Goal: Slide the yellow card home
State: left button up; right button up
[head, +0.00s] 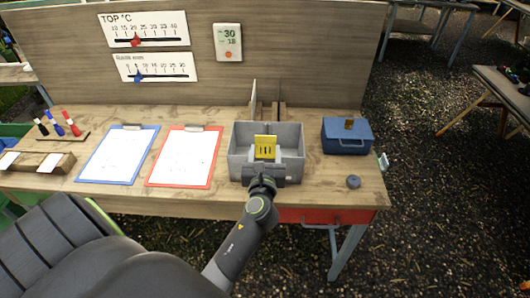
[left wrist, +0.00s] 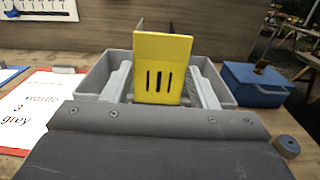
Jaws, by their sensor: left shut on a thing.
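The yellow card (head: 265,141) has a row of black slots. It stands upright over the grey open box (head: 237,160) at the table's front, and it also shows in the left wrist view (left wrist: 162,55). My left gripper (head: 265,158) is shut on the card, with a pale finger at either side of it in the left wrist view (left wrist: 162,98). The card's lower edge, and whether it touches the box, I cannot tell. Thin upright panels (head: 254,93) stand behind the box, partly hidden by the card in the wrist view. My right gripper is not in view.
A blue box (head: 347,143) and a small grey round piece (head: 353,182) are to the right. Red (head: 205,184) and blue (head: 128,181) clipboards lie to the left. A wooden back panel (head: 310,60) rises behind. Bare tabletop shows around the blue box.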

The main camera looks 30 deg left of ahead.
aim_at(265, 155)
pick_arm(q)
jog(key=shift+f, duration=0.55)
jog(key=shift+f+b, duration=0.1)
jog(key=shift+b, duration=0.25)
jog(key=shift+f+b, duration=1)
jog(key=shift+f, duration=0.2)
jog(key=o, duration=1)
jog(key=shift+o, duration=0.2)
